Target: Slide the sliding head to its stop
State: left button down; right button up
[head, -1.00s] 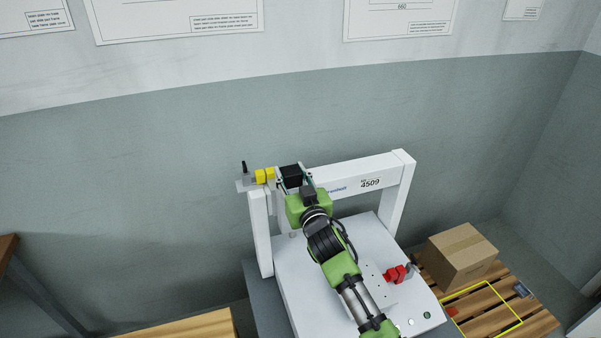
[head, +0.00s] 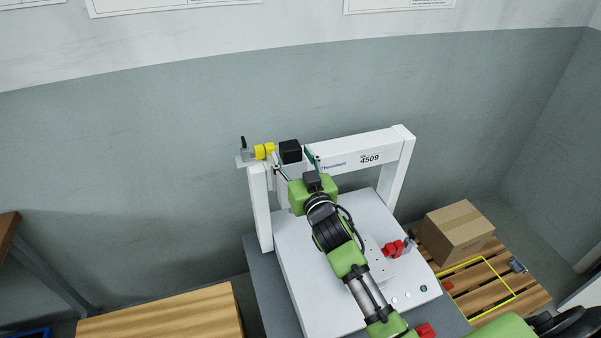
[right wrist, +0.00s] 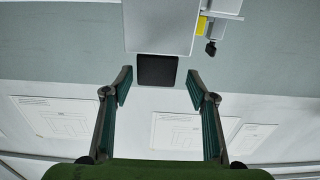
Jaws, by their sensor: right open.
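The black block of the sliding head (head: 290,151) sits at the left end of the white gantry beam (head: 388,146). It is right beside the yellow piece (head: 264,151) at that end; I cannot tell whether they touch. My right gripper (head: 294,160) is open, just in front of and below the block, with its fingers pointing toward it. In the right wrist view the black block (right wrist: 157,71) lies between and beyond the open fingertips (right wrist: 158,84), with clear gaps on both sides. Part of the head is hidden behind my gripper. My left gripper does not show.
A cardboard box (head: 456,232) stands on a wooden pallet (head: 490,290) at the right. A wooden surface (head: 165,315) is at lower left.

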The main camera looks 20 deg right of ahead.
jog(key=s, duration=0.8)
jog(key=shift+s+a, duration=0.15)
jog(key=shift+a, duration=0.15)
